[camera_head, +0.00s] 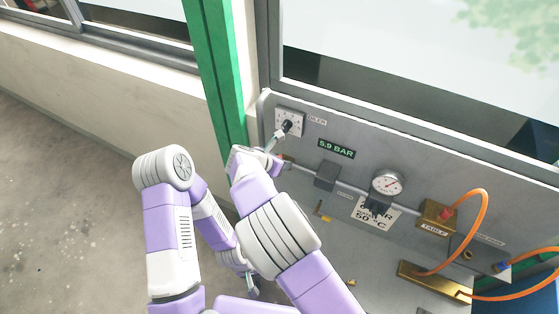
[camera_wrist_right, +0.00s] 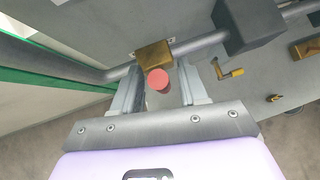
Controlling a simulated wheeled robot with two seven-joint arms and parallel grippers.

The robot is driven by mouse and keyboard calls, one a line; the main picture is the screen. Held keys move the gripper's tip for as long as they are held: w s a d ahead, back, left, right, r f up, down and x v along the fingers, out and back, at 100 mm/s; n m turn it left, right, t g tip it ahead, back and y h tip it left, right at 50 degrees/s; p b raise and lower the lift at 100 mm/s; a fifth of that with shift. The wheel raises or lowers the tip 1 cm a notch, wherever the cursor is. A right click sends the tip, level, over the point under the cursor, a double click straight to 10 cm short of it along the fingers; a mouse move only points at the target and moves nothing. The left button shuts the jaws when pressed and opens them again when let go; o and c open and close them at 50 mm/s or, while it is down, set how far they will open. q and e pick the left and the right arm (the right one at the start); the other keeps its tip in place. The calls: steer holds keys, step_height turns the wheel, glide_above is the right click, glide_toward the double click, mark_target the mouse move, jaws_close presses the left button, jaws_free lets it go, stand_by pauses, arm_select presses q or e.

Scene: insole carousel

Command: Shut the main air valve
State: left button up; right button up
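A brass valve body (camera_wrist_right: 153,55) with a round red knob (camera_wrist_right: 158,79) sits on the grey pipe in the right wrist view. The right gripper (camera_wrist_right: 160,92) has its two fingers spread on either side of the red knob, with a gap showing. In the head view the right gripper (camera_head: 280,150) is at the left end of the pipe, beside the green post; the red knob is hidden there. The left gripper (camera_head: 252,284) hangs low near the bottom, partly behind the right arm, away from the valve; its fingers are too small to judge.
The grey panel carries a dial plate (camera_head: 289,122), a 5.9 BAR display (camera_head: 336,148), a dark block (camera_head: 327,176) and a gauge (camera_head: 387,184). A yellow lever (camera_wrist_right: 230,72) is just right of the right gripper. A green post (camera_head: 216,75) stands left. Orange hoses (camera_head: 484,215) are right.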

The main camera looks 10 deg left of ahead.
steer(key=b+v, duration=0.1)
steer(key=v, duration=0.6)
steer(key=shift+s+r, duration=0.15)
steer(key=shift+r, duration=0.05)
steer(key=shift+a+f, duration=0.1)
steer(key=shift+a, duration=0.05)
stand_by(0.4)
